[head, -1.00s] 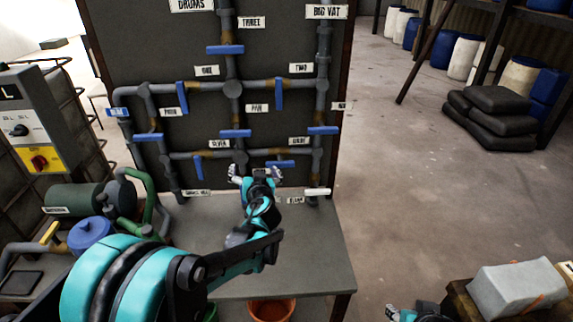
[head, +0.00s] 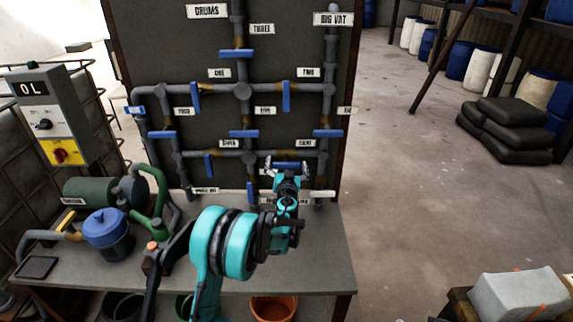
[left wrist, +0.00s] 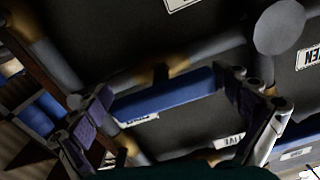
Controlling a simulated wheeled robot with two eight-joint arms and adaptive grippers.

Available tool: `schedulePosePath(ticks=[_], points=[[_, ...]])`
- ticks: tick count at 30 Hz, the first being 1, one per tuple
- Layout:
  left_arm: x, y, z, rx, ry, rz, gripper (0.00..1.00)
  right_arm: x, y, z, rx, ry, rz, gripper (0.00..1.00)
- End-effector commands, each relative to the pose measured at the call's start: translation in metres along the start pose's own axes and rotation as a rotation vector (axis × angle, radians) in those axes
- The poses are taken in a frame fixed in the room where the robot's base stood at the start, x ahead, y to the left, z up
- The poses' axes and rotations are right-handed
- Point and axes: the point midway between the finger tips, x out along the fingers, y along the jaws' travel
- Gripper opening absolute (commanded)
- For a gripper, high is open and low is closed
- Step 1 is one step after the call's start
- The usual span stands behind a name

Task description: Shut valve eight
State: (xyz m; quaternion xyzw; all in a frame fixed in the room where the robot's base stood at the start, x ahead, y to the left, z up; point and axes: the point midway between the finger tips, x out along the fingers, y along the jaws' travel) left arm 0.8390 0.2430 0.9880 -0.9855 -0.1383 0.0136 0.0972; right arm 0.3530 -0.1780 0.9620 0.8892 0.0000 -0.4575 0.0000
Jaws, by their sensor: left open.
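Valve eight's blue handle (head: 288,164) lies level along its horizontal pipe, below the EIGHT label (head: 305,143) on the dark panel. My left gripper (head: 286,172) is open in front of that handle and hides part of it. In the left wrist view, the blue handle (left wrist: 165,97) spans between the two spread fingers of the gripper (left wrist: 168,98), one near each end. I cannot tell whether the fingers touch it. My right gripper is not in view.
Valve seven's handle (head: 208,165) hangs upright to the left. Other blue handles, such as valve five's (head: 243,134), are close above. A white bar (head: 322,194) sticks out at lower right. A bench (head: 335,250) stands below; a pump (head: 100,190) and blue-lidded pot (head: 106,228) are left.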

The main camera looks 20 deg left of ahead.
Motion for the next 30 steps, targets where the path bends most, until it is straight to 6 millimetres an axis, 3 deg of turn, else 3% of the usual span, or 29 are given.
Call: schedulePosePath(ticks=[11, 15, 16, 30], points=[[0.0076, -0.0006, -0.0006, 0.0, 0.0, -0.001, 0.97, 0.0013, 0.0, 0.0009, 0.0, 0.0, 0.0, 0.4], [0.0075, -0.0006, -0.0006, 0.0, 0.0, -0.001, 0.6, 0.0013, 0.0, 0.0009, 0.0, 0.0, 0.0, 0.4], [0.0075, -0.0006, -0.0006, 0.0, 0.0, -0.001, 0.58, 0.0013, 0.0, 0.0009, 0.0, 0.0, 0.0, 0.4], [0.0076, -0.0006, -0.0007, 0.077, 0.0, -0.001, 0.56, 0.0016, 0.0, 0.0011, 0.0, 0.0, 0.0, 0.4]])
